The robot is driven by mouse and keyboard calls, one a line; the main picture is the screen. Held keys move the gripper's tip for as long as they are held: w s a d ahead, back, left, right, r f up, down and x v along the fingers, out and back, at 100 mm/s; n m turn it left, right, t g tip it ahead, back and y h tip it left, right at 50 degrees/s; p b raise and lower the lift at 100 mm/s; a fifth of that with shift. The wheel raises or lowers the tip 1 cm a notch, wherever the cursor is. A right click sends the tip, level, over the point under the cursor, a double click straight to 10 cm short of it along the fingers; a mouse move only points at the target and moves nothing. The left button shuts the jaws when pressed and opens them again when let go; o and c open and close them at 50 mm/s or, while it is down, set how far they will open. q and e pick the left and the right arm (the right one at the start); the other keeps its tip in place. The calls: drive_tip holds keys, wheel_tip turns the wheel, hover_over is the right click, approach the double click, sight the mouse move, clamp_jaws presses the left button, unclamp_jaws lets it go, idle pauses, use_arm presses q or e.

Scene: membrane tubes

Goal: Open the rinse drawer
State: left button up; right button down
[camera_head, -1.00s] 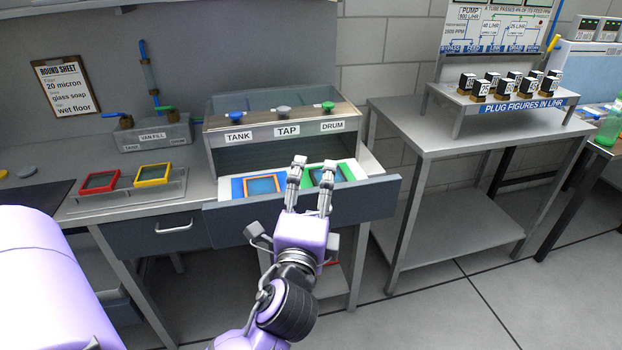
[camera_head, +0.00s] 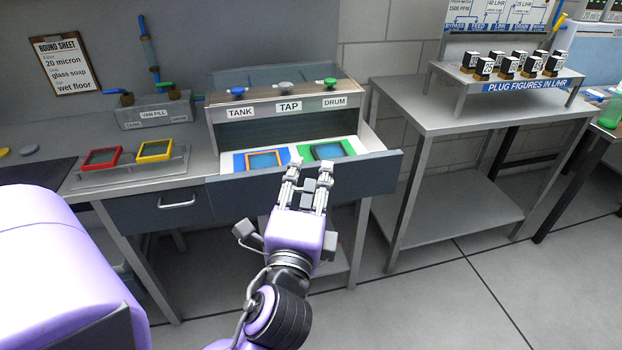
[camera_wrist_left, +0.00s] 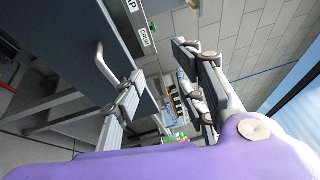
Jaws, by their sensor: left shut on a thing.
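A wide grey drawer (camera_head: 237,194) under the tap unit stands pulled out. In the left wrist view the drawer's bar handle (camera_wrist_left: 101,66) shows beside one finger of my left gripper (camera_wrist_left: 165,88). The gripper is shut on the handle, though the exact contact is partly hidden. My right gripper is not in view.
A closed drawer (camera_head: 155,206) with a handle is to the left. Red (camera_head: 102,158) and yellow (camera_head: 154,151) frames stand on a rack above it. A metal table (camera_head: 400,98) with a plug stand (camera_head: 440,85) is to the right. Floor in front of it is clear.

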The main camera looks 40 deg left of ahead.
use_arm(q)
drive_tip(key=s, duration=0.1)
drive_tip(key=s+d+f, duration=0.1)
drive_tip(key=s, duration=0.1)
drive_tip(key=shift+s+d+f, duration=0.1)
drive_tip(key=shift+d+f, duration=0.1)
drive_tip(key=shift+d, duration=0.05)
idle(0.4)
idle(0.5)
